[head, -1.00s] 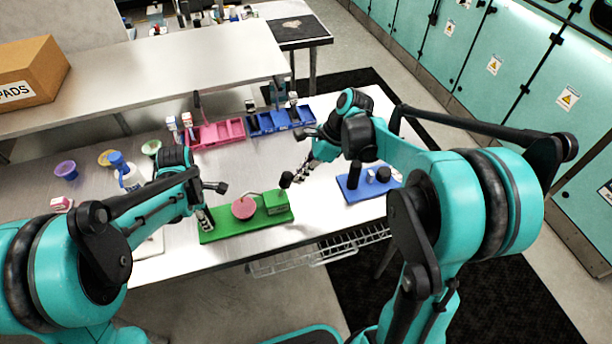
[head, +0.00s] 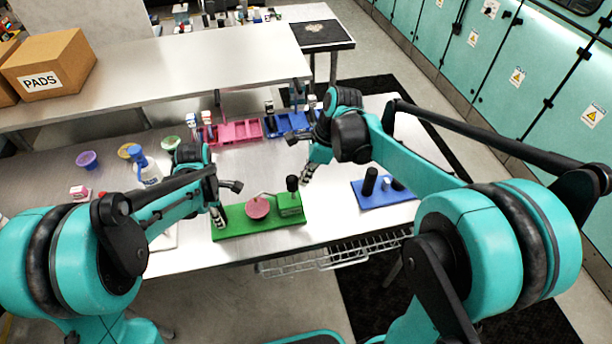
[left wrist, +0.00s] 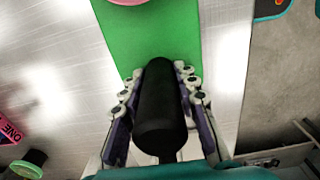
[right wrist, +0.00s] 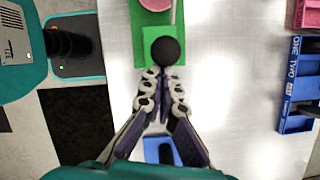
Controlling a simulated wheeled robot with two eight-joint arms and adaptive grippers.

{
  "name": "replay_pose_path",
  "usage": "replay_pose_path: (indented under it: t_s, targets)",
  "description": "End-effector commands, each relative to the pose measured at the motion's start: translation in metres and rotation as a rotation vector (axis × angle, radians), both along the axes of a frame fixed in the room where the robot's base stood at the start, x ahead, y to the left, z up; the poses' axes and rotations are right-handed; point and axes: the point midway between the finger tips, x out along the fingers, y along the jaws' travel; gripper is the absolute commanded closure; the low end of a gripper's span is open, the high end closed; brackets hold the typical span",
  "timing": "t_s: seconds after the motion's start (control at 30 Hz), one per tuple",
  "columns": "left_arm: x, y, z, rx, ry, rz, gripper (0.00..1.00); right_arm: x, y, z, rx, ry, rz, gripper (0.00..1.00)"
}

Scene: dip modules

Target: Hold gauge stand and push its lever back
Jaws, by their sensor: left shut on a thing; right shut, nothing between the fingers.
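The gauge stand has a green base (head: 232,230) near the table's front edge, with a pink disc (head: 258,208), a green block and a lever with a black knob (head: 292,183). Its thick black post (left wrist: 160,115) is between the fingers of my left gripper (head: 219,214), which is shut on it. My right gripper (head: 306,174) is shut and empty, just right of the knob in the head view. In the right wrist view the round knob (right wrist: 166,52) is just beyond its fingertips; I cannot tell whether they touch. The lever stands about upright.
A blue stand (head: 390,197) with a black post lies to the right. A pink tray (head: 237,132) and a blue tray (head: 287,123) are behind. A spray bottle (head: 150,175), several small bowls and a raised shelf with a PADS box (head: 50,65) are at the left and back.

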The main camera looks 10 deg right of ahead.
Motion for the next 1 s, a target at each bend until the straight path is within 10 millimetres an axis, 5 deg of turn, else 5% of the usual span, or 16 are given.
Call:
replay_pose_path:
  t_s: [0.27, 0.7, 1.0]
  targets:
    - [0.000, -0.002, 0.000, -0.003, 0.000, -0.003, 1.00, 0.000, 0.001, 0.006, 0.006, 0.000, 0.002, 1.00]
    - [0.000, -0.002, 0.000, -0.003, 0.000, -0.002, 1.00, -0.005, -0.019, 0.079, 0.002, 0.000, -0.001, 1.00]
    - [0.000, -0.001, 0.000, -0.003, 0.000, -0.001, 1.00, -0.006, -0.023, 0.097, 0.001, 0.000, 0.000, 1.00]
